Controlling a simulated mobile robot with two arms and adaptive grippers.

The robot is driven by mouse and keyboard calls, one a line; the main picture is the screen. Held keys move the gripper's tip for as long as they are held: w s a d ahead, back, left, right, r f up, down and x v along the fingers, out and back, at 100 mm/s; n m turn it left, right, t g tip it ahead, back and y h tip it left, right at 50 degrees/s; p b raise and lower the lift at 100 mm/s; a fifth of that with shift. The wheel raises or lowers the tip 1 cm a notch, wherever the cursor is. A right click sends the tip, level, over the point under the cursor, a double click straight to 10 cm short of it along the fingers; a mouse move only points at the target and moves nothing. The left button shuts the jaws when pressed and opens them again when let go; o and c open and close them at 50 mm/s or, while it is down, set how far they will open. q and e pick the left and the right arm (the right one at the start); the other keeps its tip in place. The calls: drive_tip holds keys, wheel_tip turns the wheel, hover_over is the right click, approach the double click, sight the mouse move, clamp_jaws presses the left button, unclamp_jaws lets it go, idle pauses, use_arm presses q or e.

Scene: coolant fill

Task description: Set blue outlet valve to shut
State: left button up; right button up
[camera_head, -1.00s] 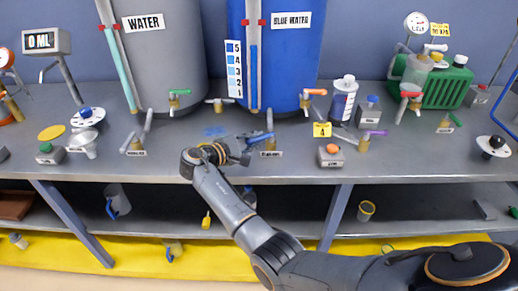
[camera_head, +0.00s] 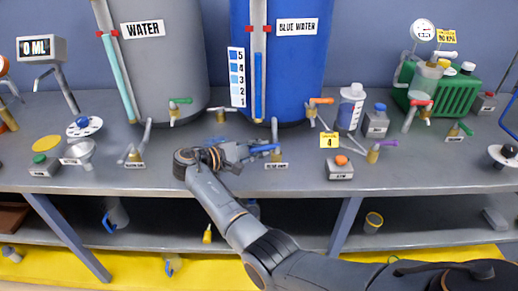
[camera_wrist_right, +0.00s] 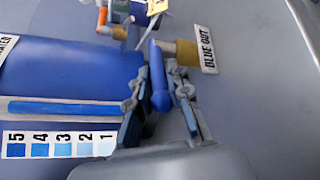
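The blue outlet valve has a blue lever (camera_head: 265,148) on a brass body, low in front of the blue tank, beside a small label (camera_head: 277,166). In the right wrist view the lever (camera_wrist_right: 160,98) points back between my fingers, and the label (camera_wrist_right: 208,48) reads BLUE OUT. My right gripper (camera_head: 249,153) is at the lever from the left. In the wrist view my right gripper (camera_wrist_right: 160,82) is open, one finger on each side of the lever, with narrow gaps visible. Contact cannot be told. My left gripper is not in view.
The blue tank (camera_head: 283,70) and grey water tank (camera_head: 165,65) stand behind. An orange-handled valve (camera_head: 315,101) is behind to the right. A grey box with an orange button (camera_head: 340,173) stands right. The bench front (camera_head: 230,185) is mostly clear.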

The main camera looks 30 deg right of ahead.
drive_tip(key=o, duration=0.3)
drive_tip(key=shift+d, duration=0.1)
drive_tip(key=shift+v, duration=3.8)
